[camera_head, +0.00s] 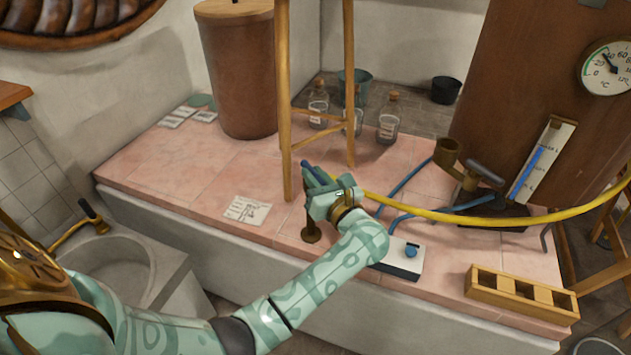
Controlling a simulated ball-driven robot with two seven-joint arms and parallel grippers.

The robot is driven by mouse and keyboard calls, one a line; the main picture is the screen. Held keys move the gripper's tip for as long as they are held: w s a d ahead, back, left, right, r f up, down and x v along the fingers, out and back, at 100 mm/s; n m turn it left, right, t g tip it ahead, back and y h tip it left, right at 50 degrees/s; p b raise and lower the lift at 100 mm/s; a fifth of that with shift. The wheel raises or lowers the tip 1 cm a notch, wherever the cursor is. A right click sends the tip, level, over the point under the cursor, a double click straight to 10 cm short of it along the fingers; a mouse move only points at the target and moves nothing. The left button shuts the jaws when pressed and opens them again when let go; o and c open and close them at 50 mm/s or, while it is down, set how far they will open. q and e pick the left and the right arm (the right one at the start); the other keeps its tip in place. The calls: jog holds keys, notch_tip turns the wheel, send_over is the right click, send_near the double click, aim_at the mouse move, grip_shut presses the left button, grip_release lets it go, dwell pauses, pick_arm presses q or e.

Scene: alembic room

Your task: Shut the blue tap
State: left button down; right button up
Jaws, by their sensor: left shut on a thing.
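The blue tap shows as a dark blue lever (307,168) poking out past the fingers of my left gripper (322,180). A brass stem with a round foot (311,234) stands on the pink tiled top just below, apparently the tap's lower part. My left gripper is shut on the blue tap's lever. The fingers and hand hide most of the lever and the tap body, so its exact angle cannot be told. My right gripper is not in view.
A wooden stand's legs (285,120) rise right behind the gripper. A yellow hose (470,216) and blue hoses (405,180) run to the right. Tiles to the left are mostly clear.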

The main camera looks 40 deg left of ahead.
pick_arm(q)
jog(key=n+g+b, duration=0.1)
jog(key=f+g+y+b, duration=0.1)
jog(key=shift+w+d+n+g, duration=0.1)
jog(key=shift+w+n+g, duration=0.2)
jog(key=shift+n+g, duration=0.1)
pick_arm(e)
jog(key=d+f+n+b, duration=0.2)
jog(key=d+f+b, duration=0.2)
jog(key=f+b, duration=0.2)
pick_arm(q)
jog(key=shift+w+r+n+g+b, duration=0.2)
jog(key=shift+n+g+b, duration=0.2)
jog(key=shift+n+g, duration=0.9)
jog(key=shift+w+r+n+g+b, duration=0.15)
jog(key=shift+n+g+b, duration=0.45)
jog(key=shift+g, duration=1.25)
jog(key=shift+w+r+n+g+b, duration=0.15)
jog(key=shift+w+n+g+b, duration=0.1)
jog(key=shift+n+g, duration=1.15)
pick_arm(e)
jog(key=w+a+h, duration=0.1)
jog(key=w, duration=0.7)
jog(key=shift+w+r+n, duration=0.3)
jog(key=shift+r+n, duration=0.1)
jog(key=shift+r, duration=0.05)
pick_arm(q)
jog(key=c, duration=1.3)
grip_release()
jog(key=shift+c, duration=0.2)
